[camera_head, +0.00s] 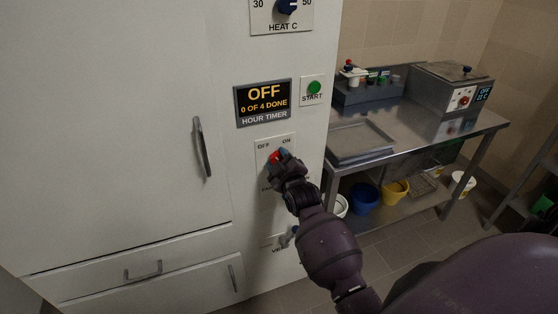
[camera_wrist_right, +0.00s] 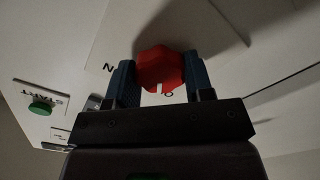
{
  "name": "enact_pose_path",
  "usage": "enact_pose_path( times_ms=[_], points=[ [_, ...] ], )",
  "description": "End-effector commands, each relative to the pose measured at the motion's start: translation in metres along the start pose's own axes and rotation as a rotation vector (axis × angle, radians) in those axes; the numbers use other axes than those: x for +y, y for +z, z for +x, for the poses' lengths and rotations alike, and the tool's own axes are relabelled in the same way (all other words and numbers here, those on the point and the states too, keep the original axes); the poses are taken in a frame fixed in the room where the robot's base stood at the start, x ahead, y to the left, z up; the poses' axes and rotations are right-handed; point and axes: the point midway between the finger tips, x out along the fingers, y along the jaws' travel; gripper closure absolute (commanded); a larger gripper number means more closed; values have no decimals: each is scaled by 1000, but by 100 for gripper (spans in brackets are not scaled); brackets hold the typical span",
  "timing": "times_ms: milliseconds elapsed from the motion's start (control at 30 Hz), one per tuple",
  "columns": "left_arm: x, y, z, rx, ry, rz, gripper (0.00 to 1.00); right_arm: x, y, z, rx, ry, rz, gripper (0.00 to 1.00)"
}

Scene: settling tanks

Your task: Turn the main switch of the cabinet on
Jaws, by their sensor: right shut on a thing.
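The cabinet (camera_head: 120,120) is a tall pale unit filling the left of the head view. Its main switch is a red knob (camera_head: 275,156) on a white plate (camera_head: 262,150) marked OFF on the left and ON on the right. My right gripper (camera_head: 281,160) is at the plate and hides most of the knob. In the wrist view the right gripper (camera_wrist_right: 160,83) has its two blue fingers on either side of the red knob (camera_wrist_right: 160,68), shut on it. The display (camera_head: 263,102) above reads OFF, 0 OF 4 DONE. My left gripper is not in view.
A green START button (camera_head: 314,87) sits right of the display, and a HEAT C dial (camera_head: 287,7) is above. A lower knob (camera_head: 286,238) is near the arm. A steel table (camera_head: 420,125) with a tray (camera_head: 358,140) stands to the right.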

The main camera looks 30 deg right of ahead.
Motion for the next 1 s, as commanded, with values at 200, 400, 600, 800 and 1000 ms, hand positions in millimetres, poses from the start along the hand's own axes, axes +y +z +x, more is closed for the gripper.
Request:
enact_pose_path(
  times_ms=[200, 400, 600, 800, 1000],
  points=[
    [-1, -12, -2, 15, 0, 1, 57, 1, -1, 0, 0, 0, 82, 76],
    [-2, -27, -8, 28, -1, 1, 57, 2, -2, 0, 1, 0, 232, 76],
    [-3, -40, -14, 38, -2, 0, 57, 2, -2, 0, 0, -1, 420, 76],
    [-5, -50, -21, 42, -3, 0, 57, 2, -2, 0, 0, -1, 610, 76],
    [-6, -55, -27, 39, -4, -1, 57, 2, -1, 0, 0, -1, 798, 76]
  ],
)
